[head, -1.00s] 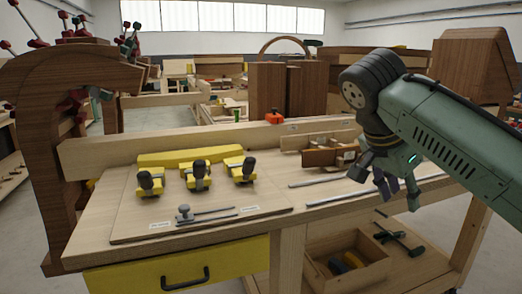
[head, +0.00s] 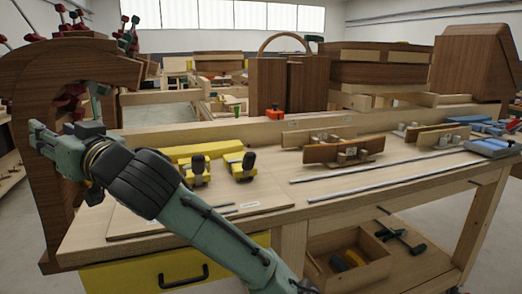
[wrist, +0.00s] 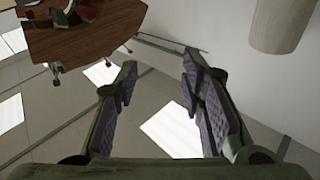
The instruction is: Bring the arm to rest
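My gripper (wrist: 153,80) is open in the wrist view, its two dark-padded fingers apart with nothing between them. In the head view my arm (head: 150,182) reaches from the bottom centre up to the left. Its wrist end (head: 60,150) is in front of the curved brown wooden form (head: 28,75) at the left. I cannot tell from this view whether they touch, and the fingers are hard to make out there.
The workbench (head: 420,180) holds yellow clamps (head: 241,166), metal bars (head: 400,181) and a brown wooden fixture (head: 343,151). My arm hides part of the bench's left. A crate (head: 372,270) sits on the lower shelf. A curved wooden piece with red clamps (wrist: 85,40) shows in the wrist view.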

